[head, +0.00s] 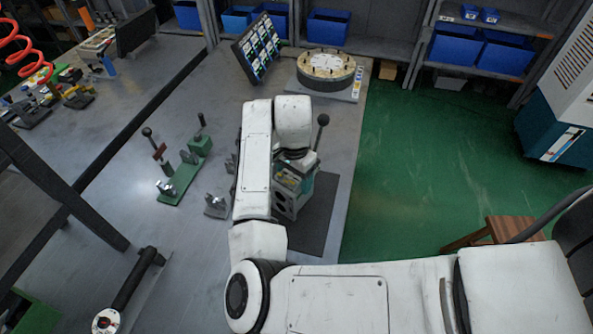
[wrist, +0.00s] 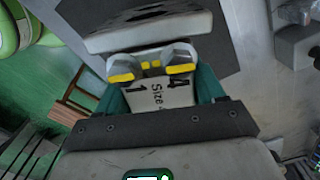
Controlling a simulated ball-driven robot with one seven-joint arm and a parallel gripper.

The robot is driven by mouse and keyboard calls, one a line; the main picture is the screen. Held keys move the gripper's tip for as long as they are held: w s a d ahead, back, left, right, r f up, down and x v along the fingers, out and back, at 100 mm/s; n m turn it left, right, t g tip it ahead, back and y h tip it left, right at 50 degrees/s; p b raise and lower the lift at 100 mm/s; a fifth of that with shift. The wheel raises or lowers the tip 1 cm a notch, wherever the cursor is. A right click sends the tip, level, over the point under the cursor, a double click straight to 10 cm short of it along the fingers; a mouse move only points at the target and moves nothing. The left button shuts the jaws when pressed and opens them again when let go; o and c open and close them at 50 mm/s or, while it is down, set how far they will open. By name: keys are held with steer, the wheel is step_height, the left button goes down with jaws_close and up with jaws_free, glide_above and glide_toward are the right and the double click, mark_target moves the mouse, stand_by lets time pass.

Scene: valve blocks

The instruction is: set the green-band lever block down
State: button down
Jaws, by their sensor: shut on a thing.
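The green-band lever block (head: 285,202) is grey with round holes in its face and a teal band. It is at the left edge of a dark mat (head: 316,222) in the head view, below my arm. I cannot tell whether its base touches the mat or the bench. A lever with a black ball knob (head: 322,120) rises behind my arm; its foot is hidden. My gripper (wrist: 151,68), with yellow-marked fingertips, is shut on the block. In the wrist view, a pale face (wrist: 158,92) marked "Size" lies below the fingertips. My arm hides part of the block.
A green fixture (head: 180,180) with levers stands left on the grey bench. A small metal piece (head: 216,205) lies beside the block. A round turntable (head: 326,66) and tilted panel (head: 258,48) stand at the back. Bare mat lies right and in front of the block.

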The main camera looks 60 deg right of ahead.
steer(key=shift+f, duration=0.55)
steer(key=shift+f, duration=0.1)
steer(key=shift+c, duration=0.6)
jaws_free()
steer(key=shift+f, duration=0.1)
step_height(320, 180, up, 12)
steer(key=shift+r+b, duration=0.15)
steer(key=shift+b, duration=0.55)
